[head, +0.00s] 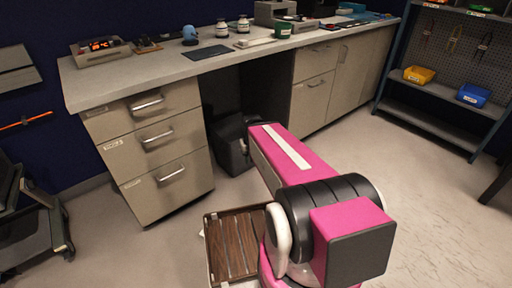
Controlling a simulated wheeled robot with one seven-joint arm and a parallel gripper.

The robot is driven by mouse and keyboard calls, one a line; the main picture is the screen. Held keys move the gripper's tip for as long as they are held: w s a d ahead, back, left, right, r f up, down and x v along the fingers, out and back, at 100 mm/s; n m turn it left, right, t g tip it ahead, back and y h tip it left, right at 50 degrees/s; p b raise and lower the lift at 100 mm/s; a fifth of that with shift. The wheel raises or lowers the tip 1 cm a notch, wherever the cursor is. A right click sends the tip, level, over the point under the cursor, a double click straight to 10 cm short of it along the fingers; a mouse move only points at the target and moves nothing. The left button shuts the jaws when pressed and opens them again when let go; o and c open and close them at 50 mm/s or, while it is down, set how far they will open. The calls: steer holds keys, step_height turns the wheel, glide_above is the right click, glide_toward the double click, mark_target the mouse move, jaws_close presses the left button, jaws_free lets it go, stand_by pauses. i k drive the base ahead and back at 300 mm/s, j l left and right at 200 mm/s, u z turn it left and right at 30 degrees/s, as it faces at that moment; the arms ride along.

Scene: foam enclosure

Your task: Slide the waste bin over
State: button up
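The waste bin (230,146) looks like a dark grey or black box. It stands on the floor in the open knee space under the counter, just right of the drawer unit. My pink and black arm reaches forward from the bottom right, and its far end is at the bin's right side.
The drawer unit (152,150) bounds the knee space on the left, and cabinets (316,95) bound it on the right. The counter (200,62) above carries bottles and devices. A brown slatted crate (232,240) is left of my arm. Open floor lies right.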

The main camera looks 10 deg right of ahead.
mark_target(226, 133)
steer(key=l, duration=0.25)
steer(key=k+l+u, duration=0.15)
steer(key=i+l+u, duration=0.2)
steer(key=l, duration=0.45)
steer(key=l+u, duration=0.15)
steer(key=l, duration=0.45)
steer(key=i+l+u, duration=0.3)
steer(key=i+l, duration=0.2)
